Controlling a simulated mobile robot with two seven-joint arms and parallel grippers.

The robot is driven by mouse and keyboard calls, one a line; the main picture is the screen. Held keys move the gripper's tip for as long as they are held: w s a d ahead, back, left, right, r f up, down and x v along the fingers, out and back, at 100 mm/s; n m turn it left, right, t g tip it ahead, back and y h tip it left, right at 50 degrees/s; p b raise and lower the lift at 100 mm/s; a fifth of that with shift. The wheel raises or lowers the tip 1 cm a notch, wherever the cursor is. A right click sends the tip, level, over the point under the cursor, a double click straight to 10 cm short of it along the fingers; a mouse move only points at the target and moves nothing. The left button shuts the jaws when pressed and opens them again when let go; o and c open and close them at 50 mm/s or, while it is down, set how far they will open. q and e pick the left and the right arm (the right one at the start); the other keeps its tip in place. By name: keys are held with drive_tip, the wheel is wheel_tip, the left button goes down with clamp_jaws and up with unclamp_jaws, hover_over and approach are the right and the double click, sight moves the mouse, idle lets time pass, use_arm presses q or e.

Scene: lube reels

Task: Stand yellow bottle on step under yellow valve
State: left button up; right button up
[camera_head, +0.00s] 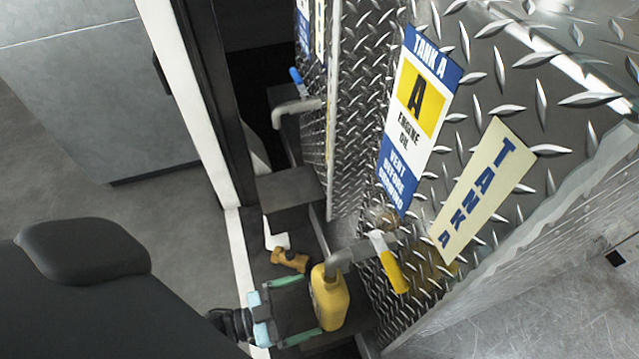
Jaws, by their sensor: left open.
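The yellow bottle (330,303) stands on the dark step (357,318) at the bottom centre, close to the silver tank wall. Its top is at the mouth of the grey spout (340,260) of the valve with the yellow handle (392,268). My left gripper (311,306) comes from the left with its green-tipped fingers spread. The fingertips are at the bottle's left side, one toward its top left and one near its lower left. I cannot tell whether they touch it. My right gripper is not in view.
A brass-coloured fitting (290,260) and a white piece (276,241) lie just behind the gripper. Farther back are another dark step (287,188) and a blue-handled valve (296,80). Tank A signs (416,110) are on the tread-plate wall. Grey floor (190,215) is clear at left.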

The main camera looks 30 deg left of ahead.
use_arm(q)
drive_tip(key=shift+p+v, duration=0.45)
drive_tip(key=shift+v, duration=2.3)
